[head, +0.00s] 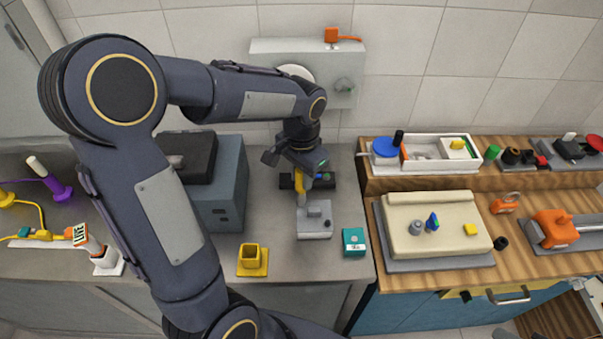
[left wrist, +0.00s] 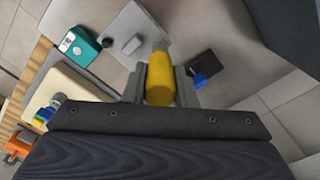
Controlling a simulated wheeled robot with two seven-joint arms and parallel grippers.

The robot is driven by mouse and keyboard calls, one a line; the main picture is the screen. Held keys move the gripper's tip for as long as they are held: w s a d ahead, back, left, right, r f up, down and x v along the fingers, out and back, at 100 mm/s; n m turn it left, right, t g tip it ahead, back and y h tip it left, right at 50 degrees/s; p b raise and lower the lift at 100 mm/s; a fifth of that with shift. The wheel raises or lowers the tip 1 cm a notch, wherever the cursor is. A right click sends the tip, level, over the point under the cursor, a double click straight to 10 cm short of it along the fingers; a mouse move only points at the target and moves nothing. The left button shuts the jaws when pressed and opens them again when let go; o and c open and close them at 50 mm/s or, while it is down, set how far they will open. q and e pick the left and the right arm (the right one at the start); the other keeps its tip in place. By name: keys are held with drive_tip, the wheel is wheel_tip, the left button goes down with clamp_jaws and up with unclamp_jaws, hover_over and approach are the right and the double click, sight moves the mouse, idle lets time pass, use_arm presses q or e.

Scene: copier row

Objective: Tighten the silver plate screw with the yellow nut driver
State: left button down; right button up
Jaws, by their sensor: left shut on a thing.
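My left gripper (head: 301,170) is shut on the yellow nut driver (head: 300,183), which also shows between the fingers in the left wrist view (left wrist: 160,80). The driver points down at the silver plate (head: 314,232), near its back edge. In the left wrist view the silver plate (left wrist: 138,22) lies just beyond the driver, with a raised block and a small dark spot on it. The plate screw cannot be made out, and I cannot tell whether the driver's tip touches anything.
A yellow square holder (head: 252,262) and a teal box (head: 354,242) stand near the counter's front. A dark grey box-shaped machine (head: 230,185) is left of the plate. A black block (head: 322,181) lies behind it. The wooden counter at right holds a cream pad (head: 405,215).

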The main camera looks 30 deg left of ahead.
use_arm(q)
drive_tip(key=shift+f, duration=0.1)
idle(0.7)
drive_tip(key=shift+f+b, duration=0.4)
drive_tip(key=shift+f, duration=0.05)
drive_tip(key=shift+r+m, duration=0.1)
drive_tip(key=shift+m, duration=0.2)
drive_tip(key=m+p, duration=0.1)
drive_tip(key=m, duration=0.1)
drive_tip(key=shift+m, duration=1.2)
